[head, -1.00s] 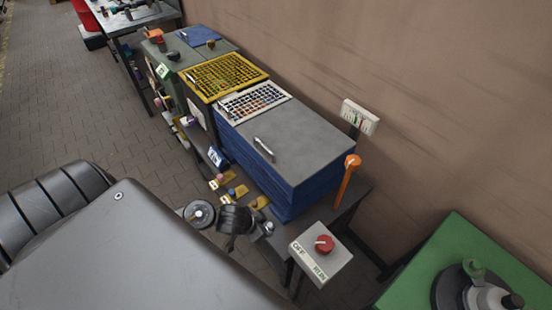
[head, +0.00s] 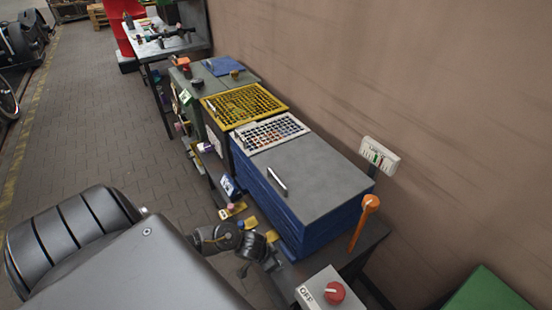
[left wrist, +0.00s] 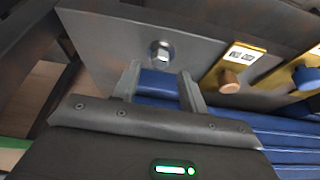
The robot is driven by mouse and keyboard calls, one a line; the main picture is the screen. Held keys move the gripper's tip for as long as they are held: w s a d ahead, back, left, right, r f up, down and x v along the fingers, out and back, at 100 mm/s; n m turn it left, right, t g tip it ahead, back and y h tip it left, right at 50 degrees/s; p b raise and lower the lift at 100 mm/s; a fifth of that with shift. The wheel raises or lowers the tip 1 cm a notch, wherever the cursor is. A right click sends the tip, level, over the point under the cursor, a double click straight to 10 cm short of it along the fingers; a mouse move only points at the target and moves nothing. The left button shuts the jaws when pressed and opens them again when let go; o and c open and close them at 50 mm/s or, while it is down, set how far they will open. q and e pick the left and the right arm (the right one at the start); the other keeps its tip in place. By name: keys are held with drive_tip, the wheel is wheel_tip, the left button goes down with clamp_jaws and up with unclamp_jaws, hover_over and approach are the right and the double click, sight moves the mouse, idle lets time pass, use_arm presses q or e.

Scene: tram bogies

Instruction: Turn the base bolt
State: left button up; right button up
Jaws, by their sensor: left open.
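A silver hex-headed bolt (left wrist: 161,53) sits in a round recess in a grey metal plate (left wrist: 105,45) in the left wrist view. My left gripper (left wrist: 159,82) is open and empty there. Its two fingers point toward the bolt, with the bolt head just beyond and between the fingertips, apart from them. In the head view my left gripper (head: 272,263) is small and dark, low beside the bench front. The bolt cannot be made out in that view. My right gripper is not in view.
Yellow tags with knobs (left wrist: 229,82) sit right of the bolt. Blue stacked layers (left wrist: 240,125) lie beside the fingers. The bench carries a blue block with a grey top (head: 310,170), an orange lever (head: 365,215) and a red rotary switch (head: 334,292). Paved floor lies open at left.

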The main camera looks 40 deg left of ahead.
use_arm(q)
drive_tip(key=shift+x, duration=1.85)
clamp_jaws()
